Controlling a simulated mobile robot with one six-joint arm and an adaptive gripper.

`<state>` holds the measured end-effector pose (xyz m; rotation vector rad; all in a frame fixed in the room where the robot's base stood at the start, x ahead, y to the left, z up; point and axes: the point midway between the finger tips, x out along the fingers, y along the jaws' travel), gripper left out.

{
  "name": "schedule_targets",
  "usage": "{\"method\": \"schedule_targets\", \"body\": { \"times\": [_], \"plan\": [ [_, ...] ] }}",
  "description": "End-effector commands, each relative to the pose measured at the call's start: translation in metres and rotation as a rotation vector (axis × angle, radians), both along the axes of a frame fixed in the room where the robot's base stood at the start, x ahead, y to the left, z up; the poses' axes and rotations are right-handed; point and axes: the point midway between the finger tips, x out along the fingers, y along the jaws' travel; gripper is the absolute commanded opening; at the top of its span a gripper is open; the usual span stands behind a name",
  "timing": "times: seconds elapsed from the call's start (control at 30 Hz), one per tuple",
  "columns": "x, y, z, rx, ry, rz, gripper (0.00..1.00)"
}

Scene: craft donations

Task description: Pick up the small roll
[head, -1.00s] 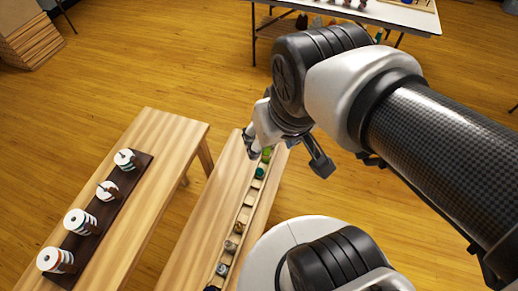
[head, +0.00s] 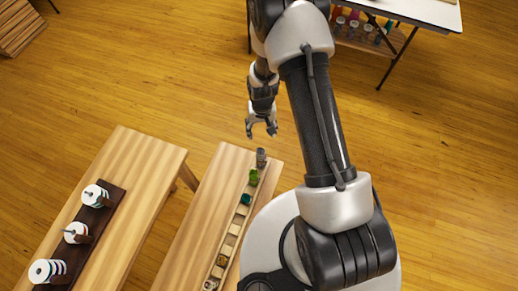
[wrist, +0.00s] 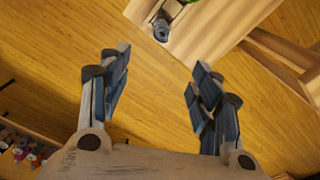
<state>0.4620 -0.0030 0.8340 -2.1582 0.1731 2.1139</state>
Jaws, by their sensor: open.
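Several small rolls stand in a row in a narrow wooden rack (head: 230,240) on the right-hand bench (head: 198,225). A grey roll (head: 261,158) is at the far end, with a green roll (head: 254,176) and a teal roll (head: 246,199) nearer. I cannot tell which one the task means. The grey roll also shows at the top of the wrist view (wrist: 161,29). My gripper (head: 262,133) is open and empty, over the floor just past the bench's far end. In the wrist view its fingers (wrist: 160,62) are spread apart, with nothing between them.
The left bench (head: 135,165) holds a dark board (head: 92,222) with several white spools (head: 77,232). A white-topped table (head: 425,14) with coloured items on its shelf stands at the back. Wooden floor is clear between them.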

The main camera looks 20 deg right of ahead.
Motion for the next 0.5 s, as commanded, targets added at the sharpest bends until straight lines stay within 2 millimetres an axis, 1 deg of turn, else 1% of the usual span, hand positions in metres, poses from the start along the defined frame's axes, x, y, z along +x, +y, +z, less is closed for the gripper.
{"method": "schedule_targets", "body": {
  "times": [0.03,0.27,0.5],
  "plan": [
    [-0.004,0.000,-0.015,0.000,0.010,-0.004,0.58],
    [-0.010,0.000,-0.051,0.000,0.022,-0.010,0.58],
    [-0.011,0.000,-0.104,0.000,0.024,-0.009,0.58]
  ]
}}
